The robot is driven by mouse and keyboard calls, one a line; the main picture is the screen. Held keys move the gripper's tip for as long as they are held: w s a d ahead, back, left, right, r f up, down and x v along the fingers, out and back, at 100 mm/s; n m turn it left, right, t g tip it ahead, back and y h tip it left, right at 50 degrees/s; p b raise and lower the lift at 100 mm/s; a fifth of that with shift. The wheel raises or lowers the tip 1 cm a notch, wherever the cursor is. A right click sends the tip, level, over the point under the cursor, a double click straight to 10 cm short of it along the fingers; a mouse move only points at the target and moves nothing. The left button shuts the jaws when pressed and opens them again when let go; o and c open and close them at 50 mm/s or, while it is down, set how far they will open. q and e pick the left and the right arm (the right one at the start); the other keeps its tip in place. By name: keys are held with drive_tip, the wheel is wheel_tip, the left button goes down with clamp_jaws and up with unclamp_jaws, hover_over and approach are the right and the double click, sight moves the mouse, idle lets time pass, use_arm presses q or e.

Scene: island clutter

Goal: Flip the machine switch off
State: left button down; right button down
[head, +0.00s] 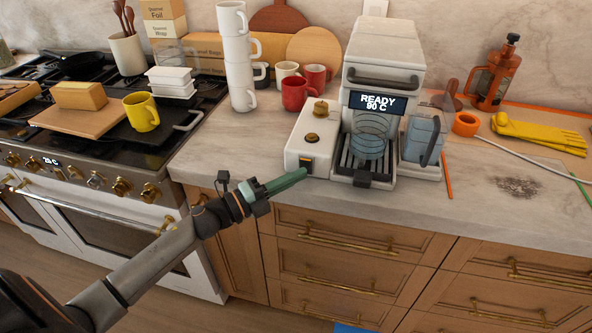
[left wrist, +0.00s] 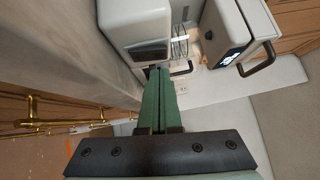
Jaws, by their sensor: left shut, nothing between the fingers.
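The white coffee machine (head: 385,52) stands on the counter, and its lit display (head: 377,103) reads "READY 90 C". A white side unit (head: 312,140) with brass knobs is at its left. A small dark switch with an amber mark (head: 305,162) is low on the unit's front. My left gripper (head: 305,172) has green fingers, shut and empty, with the tips at the front of the unit by the switch. In the left wrist view the fingertips (left wrist: 158,69) are just below a dark panel (left wrist: 149,52) on the unit. I cannot tell whether they touch. My right gripper is not in view.
A stack of white mugs (head: 240,60) and a red mug (head: 297,93) stand left of the machine. A clear water tank (head: 424,138) is at its right. Orange tape (head: 466,124), yellow gloves (head: 540,135) and a cable lie farther right. Drawers (head: 340,258) are below the counter.

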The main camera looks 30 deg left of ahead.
use_arm(q)
drive_tip(key=shift+w+a+r, duration=0.1)
drive_tip(key=shift+w+a, duration=0.05)
drive_tip(key=shift+w, duration=0.5)
drive_tip(key=shift+w+a+r, duration=0.1)
drive_tip(key=shift+w+r, duration=0.1)
drive_tip(key=shift+w, duration=0.1)
